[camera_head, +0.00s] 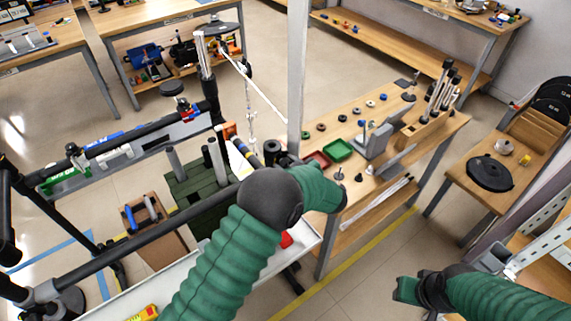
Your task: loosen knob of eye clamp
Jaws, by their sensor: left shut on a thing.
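My left arm comes in from the lower left in a green sleeve, with a dark elbow, and reaches the end of the long black rail. My left gripper (278,154), small and dark, is beside the upright grey post at the rig. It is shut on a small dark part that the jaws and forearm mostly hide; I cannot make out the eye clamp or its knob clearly. My right arm, also in a green sleeve, shows at the lower right over open floor, apart from the benches.
A wooden bench (412,137) on the right holds a green tray (338,150), a red tray (318,159), small discs and a tool rack. The grey post (297,70) rises behind my left gripper. A small table with a black disc (490,173) stands at far right. Floor between is clear.

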